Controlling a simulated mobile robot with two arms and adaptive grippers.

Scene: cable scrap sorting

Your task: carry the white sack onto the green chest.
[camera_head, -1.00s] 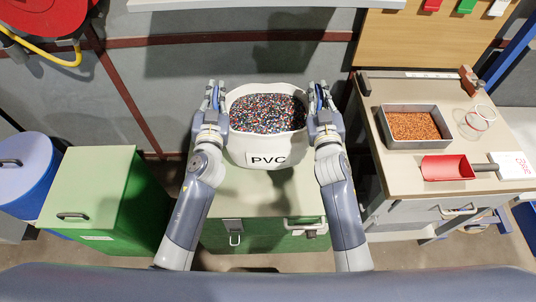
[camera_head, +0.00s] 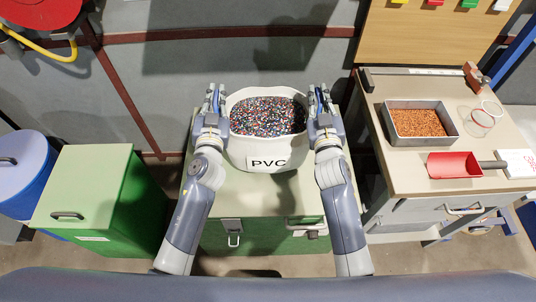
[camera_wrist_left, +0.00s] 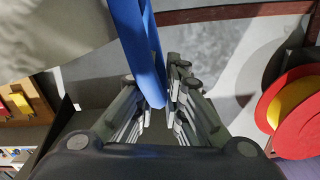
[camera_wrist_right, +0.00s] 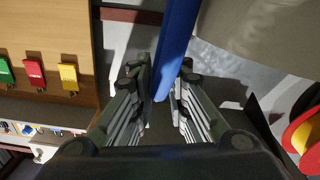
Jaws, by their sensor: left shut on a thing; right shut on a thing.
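The white sack (camera_head: 262,153), labelled PVC and open at the top, is full of mixed coloured granules (camera_head: 268,116). It hangs upright between my two grippers. My left gripper (camera_head: 214,97) is shut on a blue strap (camera_wrist_left: 140,45) at the sack's left side. My right gripper (camera_head: 319,97) is shut on another blue strap (camera_wrist_right: 176,45) at its right side. The green chest (camera_head: 265,200), with a pale lid and front latches, lies below the sack and is partly hidden by it and my arms. I cannot tell whether the sack touches the lid.
A green bin with a pale lid (camera_head: 85,180) and a blue drum (camera_head: 22,170) stand at the left. At the right is a workbench (camera_head: 400,176) with a tray of orange granules (camera_head: 418,123) and a red scoop (camera_head: 453,165). A grey wall (camera_head: 235,60) is behind.

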